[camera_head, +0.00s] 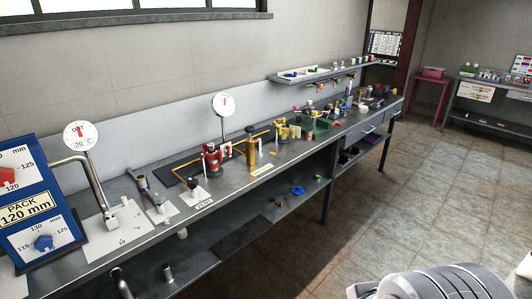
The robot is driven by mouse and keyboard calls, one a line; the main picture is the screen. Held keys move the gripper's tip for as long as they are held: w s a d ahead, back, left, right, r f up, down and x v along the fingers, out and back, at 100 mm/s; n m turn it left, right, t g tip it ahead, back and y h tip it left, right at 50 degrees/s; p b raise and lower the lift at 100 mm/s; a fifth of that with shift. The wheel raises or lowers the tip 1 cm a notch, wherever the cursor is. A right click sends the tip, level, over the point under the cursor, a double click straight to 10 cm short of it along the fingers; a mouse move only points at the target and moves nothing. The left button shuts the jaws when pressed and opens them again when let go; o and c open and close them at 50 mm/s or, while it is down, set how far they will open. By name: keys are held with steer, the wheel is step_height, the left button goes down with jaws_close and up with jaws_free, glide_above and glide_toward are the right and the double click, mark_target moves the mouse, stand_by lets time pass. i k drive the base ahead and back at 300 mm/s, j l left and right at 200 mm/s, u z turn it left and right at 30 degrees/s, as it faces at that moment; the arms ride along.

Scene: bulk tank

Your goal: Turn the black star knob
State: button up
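A small black knob (193,184) stands on a white square plate on the steel bench, in front of the red device; it is too small to tell whether it is star-shaped. Another dark knob (250,130) tops the upright brass cylinder (251,152) to its right. I cannot tell for certain which of them is the black star knob. My gripper is not in view; only grey rounded parts of my own body show at the bottom right, well apart from the bench.
A long steel bench (130,235) runs along the wall. A blue gauge board (42,205) and bent metal pipe (95,180) stand at left. A red device (212,158) and round dial (223,104) stand mid-bench. A shelf (325,73) hangs above. Tiled floor (400,210) at right is clear.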

mark_target(192, 183)
steer(key=i+u, duration=0.15)
steer(key=i, duration=0.7)
steer(key=i+l+u, duration=0.1)
steer(key=i, duration=0.8)
